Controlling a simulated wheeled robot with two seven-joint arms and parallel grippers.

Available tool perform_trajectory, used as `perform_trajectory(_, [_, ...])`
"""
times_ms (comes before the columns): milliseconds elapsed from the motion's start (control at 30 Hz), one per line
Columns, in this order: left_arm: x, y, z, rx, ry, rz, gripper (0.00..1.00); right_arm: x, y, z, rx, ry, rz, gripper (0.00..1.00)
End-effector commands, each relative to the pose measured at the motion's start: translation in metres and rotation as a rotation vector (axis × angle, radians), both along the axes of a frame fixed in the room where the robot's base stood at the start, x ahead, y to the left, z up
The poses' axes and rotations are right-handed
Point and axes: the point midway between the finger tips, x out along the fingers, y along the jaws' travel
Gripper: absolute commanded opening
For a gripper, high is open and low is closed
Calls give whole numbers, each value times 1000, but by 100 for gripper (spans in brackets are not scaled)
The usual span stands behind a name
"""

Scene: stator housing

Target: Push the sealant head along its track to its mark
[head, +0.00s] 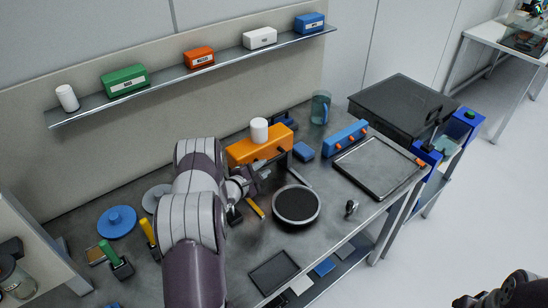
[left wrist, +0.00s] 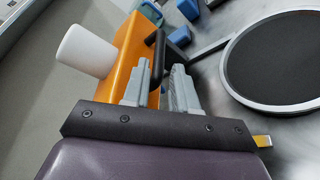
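An orange block (head: 258,147) with a white cylinder (head: 259,130) on top stands at the back of the workbench. I take it for the sealant head. The block (left wrist: 128,62) and cylinder (left wrist: 86,51) also show in the left wrist view. A black upright handle (left wrist: 158,52) stands at the block's side. My left gripper (head: 252,178) is at the block's front; in the wrist view its two fingers (left wrist: 162,80) are apart, with the handle between or just beyond them. Contact is unclear. The track and mark are not clearly visible. A dark part of my right arm (head: 515,290) shows at lower right.
A round black disc with a pale rim (head: 296,205) lies right of the left gripper. A shelf (head: 190,78) with several boxes runs above the bench.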

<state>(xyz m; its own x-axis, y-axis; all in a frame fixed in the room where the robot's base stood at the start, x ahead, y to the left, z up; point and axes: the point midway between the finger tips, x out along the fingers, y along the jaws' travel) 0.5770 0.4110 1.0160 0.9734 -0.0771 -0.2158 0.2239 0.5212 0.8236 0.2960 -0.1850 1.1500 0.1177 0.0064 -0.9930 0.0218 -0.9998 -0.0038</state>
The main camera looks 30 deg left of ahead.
Motion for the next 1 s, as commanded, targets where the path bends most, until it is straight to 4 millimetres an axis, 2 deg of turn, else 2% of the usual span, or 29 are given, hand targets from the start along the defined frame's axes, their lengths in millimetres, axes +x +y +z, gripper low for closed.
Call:
perform_trajectory(200, [41, -4, -8, 2, 2, -1, 27, 0, 0, 12, 0, 0, 0, 43])
perform_trajectory(400, [65, -5, -14, 2, 0, 0, 27, 0, 0, 16, 0, 0, 0, 43])
perform_trajectory(767, [72, -5, -16, 1, 1, 1, 27, 0, 0, 16, 0, 0, 0, 43])
perform_trajectory(800, [72, -5, -16, 1, 1, 1, 24, 0, 0, 16, 0, 0, 0, 43])
perform_trajectory(867, [72, -5, -16, 2, 1, 1, 5, 0, 0, 16, 0, 0, 0, 43])
perform_trajectory(900, [72, -5, -16, 2, 1, 1, 0, 0, 0, 16, 0, 0, 0, 43])
perform_trajectory(1000, [72, -5, -16, 2, 1, 1, 0, 0, 0, 16, 0, 0, 0, 43])
